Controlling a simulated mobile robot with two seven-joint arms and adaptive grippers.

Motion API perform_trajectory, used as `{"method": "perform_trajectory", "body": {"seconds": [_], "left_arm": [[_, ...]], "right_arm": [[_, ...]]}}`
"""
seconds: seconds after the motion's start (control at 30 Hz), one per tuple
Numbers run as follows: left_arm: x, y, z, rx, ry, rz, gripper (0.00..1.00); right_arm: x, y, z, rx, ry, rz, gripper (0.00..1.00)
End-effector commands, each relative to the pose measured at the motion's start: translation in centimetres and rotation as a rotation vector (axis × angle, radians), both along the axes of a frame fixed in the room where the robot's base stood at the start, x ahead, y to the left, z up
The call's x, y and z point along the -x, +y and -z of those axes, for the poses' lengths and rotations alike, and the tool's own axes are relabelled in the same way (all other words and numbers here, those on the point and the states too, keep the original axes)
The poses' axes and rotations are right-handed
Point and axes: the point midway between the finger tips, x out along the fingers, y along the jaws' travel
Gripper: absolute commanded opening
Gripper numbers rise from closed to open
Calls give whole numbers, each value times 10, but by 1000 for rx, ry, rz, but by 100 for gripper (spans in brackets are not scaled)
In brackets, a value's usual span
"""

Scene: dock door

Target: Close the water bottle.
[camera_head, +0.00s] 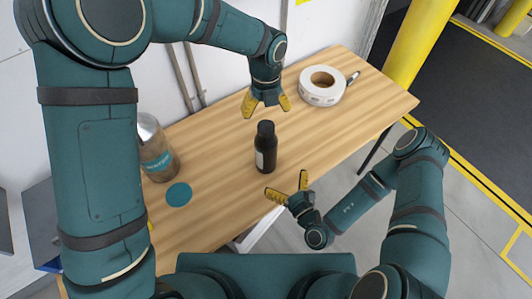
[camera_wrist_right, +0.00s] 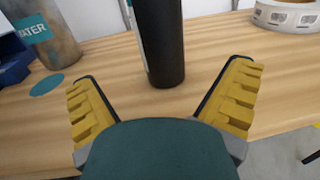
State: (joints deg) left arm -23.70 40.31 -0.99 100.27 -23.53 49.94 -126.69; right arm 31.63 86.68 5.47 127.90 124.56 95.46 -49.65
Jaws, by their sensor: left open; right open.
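The water bottle (camera_head: 160,160), brownish with a grey top and a teal label, stands upright at the left of the table. It also shows in the right wrist view (camera_wrist_right: 50,42), where the label reads WATER and its top is cut off. I cannot tell whether its top is open or capped. My left gripper (camera_head: 267,106) is open and empty above the table, behind a black bottle and right of the water bottle. My right gripper (camera_head: 288,184) is open and empty near the front edge. Its spread fingers (camera_wrist_right: 160,78) point toward the black bottle, apart from it.
The black bottle (camera_head: 265,155) stands upright mid-table, also large in the right wrist view (camera_wrist_right: 162,45). A flat teal disc (camera_head: 178,194) lies in front of the water bottle. A white label roll (camera_head: 323,88) lies at the back right. The table (camera_head: 215,150) is otherwise mostly clear.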

Motion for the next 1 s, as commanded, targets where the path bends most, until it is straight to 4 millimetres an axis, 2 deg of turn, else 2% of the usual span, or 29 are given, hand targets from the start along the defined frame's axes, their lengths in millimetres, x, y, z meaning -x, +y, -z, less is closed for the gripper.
{"method": "perform_trajectory", "body": {"seconds": [0.3, 0.53, 0.7, 1.0], "left_arm": [[0, 0, 0, 0, 0, 0, 80], [0, 0, 0, 0, 0, 0, 80], [0, 0, 0, 0, 0, 0, 80], [0, 0, 0, 0, 0, 0, 80]], "right_arm": [[-51, 28, -1, 1, -4, -1, 100], [-83, 45, -1, 2, -3, -1, 100], [-96, 52, 0, 1, 0, -1, 100], [-100, 55, 0, 0, 0, -1, 100]]}}
